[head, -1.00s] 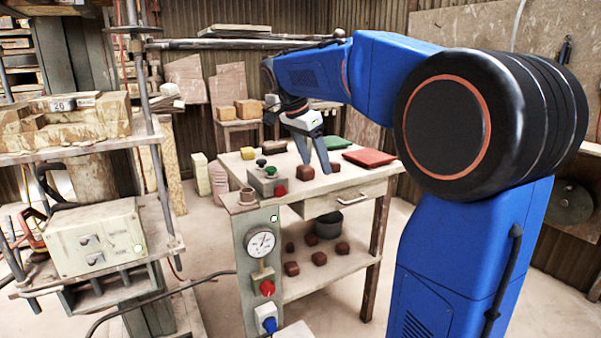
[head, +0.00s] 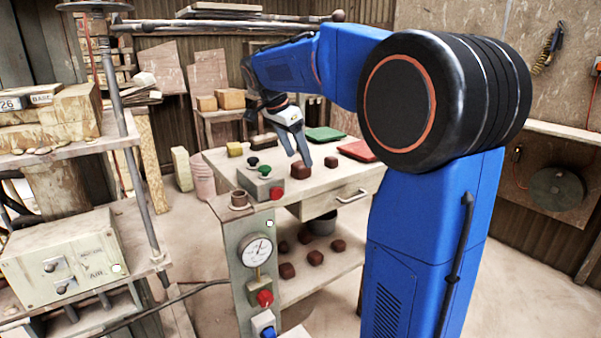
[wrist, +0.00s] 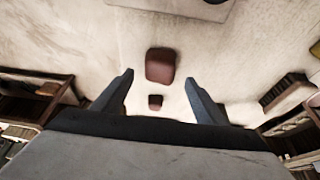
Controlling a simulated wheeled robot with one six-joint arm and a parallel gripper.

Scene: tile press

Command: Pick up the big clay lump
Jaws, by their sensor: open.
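The big clay lump (head: 300,171), a reddish-brown rounded block, sits on the worktable top (head: 330,184). It also shows in the wrist view (wrist: 160,66), ahead of and roughly centred between my fingertips. A smaller clay lump (head: 331,162) lies to its right on the table; a small one shows in the wrist view (wrist: 155,102), between my fingers. My gripper (head: 299,156) is open and empty, with its fingers pointing down close to the big lump. It also shows in the wrist view (wrist: 160,79), with a gap between the fingers. I cannot tell whether a finger touches the lump.
A control box (head: 260,182) with green and red buttons stands at the table's left. Green (head: 325,134) and red (head: 362,150) flat pieces lie at the back and right. Several lumps (head: 315,257) lie on the lower shelf. The press frame (head: 120,100) stands at left.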

